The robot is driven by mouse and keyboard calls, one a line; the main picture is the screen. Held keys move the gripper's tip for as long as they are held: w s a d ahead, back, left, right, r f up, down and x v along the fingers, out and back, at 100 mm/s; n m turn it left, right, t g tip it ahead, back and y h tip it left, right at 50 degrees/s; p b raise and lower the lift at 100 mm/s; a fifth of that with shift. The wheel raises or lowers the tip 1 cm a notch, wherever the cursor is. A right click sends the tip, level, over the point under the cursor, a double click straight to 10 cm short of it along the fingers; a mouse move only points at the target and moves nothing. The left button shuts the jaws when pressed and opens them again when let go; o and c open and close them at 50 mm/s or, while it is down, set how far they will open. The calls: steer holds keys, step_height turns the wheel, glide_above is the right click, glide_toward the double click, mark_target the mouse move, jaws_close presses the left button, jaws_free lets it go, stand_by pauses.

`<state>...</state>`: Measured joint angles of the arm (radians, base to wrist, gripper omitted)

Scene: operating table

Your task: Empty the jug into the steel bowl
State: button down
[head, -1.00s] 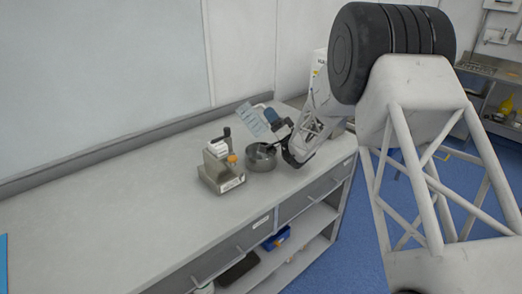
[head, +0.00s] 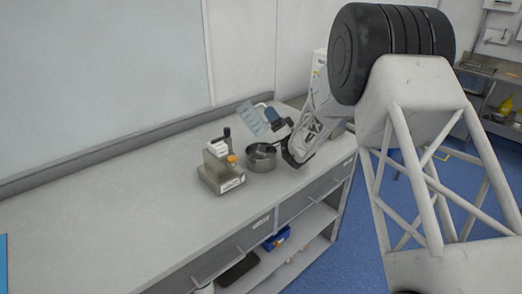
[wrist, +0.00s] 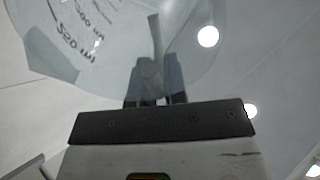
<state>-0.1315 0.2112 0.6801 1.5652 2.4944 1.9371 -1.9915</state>
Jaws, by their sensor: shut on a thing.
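My gripper (wrist: 155,97) is shut on the jug's handle. I cannot tell whether liquid is in the jug or the bowl.
The bench top (head: 110,215) is clear to the left. Open shelves below hold a blue box (head: 277,239).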

steer(key=shift+w+a+f+h, duration=0.15)
steer(key=shift+a+f+h, duration=0.35)
steer(key=shift+f, duration=0.1)
steer(key=shift+w+a+r+g+h, duration=0.1)
steer(key=shift+w+a+g+h, duration=0.1)
steer(key=shift+a+g+h, duration=0.25)
steer(key=shift+w+a+r+g+h, duration=0.1)
steer(key=shift+w+a+g+h, duration=0.15)
steer(key=shift+a+h, duration=0.3)
steer(key=shift+a+h, duration=0.15)
steer(key=shift+h, duration=0.25)
steer(key=w+a+f+g+h, duration=0.4)
steer(key=a+f+g+h, duration=0.1)
steer(key=a+h, duration=0.4)
steer(key=shift+h, duration=0.9)
